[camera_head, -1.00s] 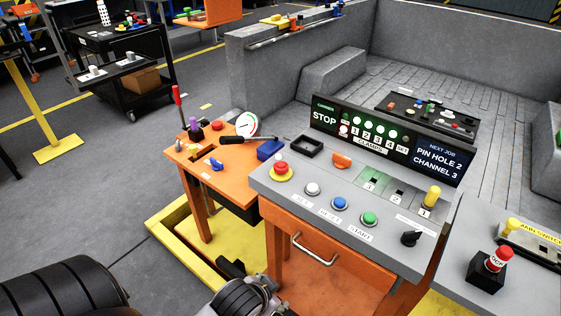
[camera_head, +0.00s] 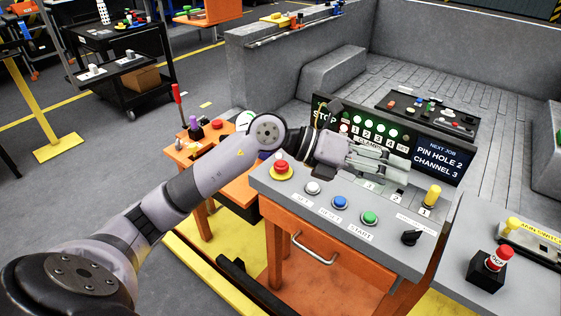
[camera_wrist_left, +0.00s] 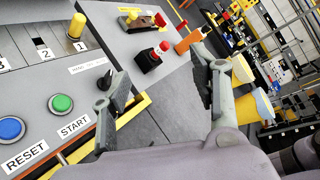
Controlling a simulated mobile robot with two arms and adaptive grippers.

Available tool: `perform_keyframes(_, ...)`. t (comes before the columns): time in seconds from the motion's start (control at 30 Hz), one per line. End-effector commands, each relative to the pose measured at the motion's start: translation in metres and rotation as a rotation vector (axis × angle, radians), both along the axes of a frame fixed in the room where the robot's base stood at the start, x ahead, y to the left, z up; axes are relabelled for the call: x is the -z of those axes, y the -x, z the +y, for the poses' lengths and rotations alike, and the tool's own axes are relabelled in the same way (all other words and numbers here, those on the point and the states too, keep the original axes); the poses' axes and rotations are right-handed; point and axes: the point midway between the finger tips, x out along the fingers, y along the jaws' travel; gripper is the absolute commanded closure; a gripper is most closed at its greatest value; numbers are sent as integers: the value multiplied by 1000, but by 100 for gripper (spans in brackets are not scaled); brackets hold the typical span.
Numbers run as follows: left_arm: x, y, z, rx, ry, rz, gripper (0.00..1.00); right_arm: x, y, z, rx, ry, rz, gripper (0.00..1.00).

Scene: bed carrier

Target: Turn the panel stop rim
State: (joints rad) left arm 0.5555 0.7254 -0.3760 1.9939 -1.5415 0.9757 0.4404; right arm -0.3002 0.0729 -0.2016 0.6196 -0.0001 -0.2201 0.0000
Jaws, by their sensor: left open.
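The panel stop is a red mushroom button with a yellow rim (camera_head: 281,176) at the left end of the grey sloped panel (camera_head: 325,225). My left arm passes just behind it. My left gripper (camera_head: 400,163) is open and empty above the panel's upper part, right of the stop, with its fingers pointing right. In the left wrist view the open fingers (camera_wrist_left: 160,85) frame the floor and the neighbouring grey surface; the panel stop is out of that view. My right gripper is not in view.
White, blue (camera_head: 340,203) and green (camera_head: 369,218) buttons line the panel front, with a black knob (camera_head: 411,238) and yellow peg (camera_head: 432,196) at right. A display (camera_head: 440,160) stands behind, partly hidden by my gripper. A red button on a black box (camera_head: 488,272) is farther right.

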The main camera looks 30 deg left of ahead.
Motion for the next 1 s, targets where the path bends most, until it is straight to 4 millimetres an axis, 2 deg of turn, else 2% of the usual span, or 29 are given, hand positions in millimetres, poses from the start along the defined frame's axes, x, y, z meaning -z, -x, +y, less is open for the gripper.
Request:
perform_keyframes(0.03, 11, -12, 27, -26, -171, 4, 44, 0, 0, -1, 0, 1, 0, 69)
perform_keyframes(0.07, 19, -18, 46, -47, -272, 16, 44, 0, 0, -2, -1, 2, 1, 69)
perform_keyframes(0.1, 27, -25, 73, -84, -401, 40, 44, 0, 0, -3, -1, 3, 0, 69)
perform_keyframes(0.17, 33, -34, 116, -154, -571, 83, 44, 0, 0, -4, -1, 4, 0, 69)
perform_keyframes(0.2, 33, -37, 145, -202, -669, 117, 44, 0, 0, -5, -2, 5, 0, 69)
perform_keyframes(0.3, 26, -37, 207, -327, -856, 201, 44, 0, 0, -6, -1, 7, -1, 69)
perform_keyframes(0.4, 17, -31, 249, -423, -968, 270, 44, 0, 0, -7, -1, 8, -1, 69)
perform_keyframes(0.5, 12, -26, 271, -476, -1023, 311, 44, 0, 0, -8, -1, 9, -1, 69)
perform_keyframes(0.67, 22, -28, 278, -490, -1041, 330, 44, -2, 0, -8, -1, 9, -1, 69)
perform_keyframes(1.0, 86, -54, 280, -486, -1038, 330, 44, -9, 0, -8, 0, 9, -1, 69)
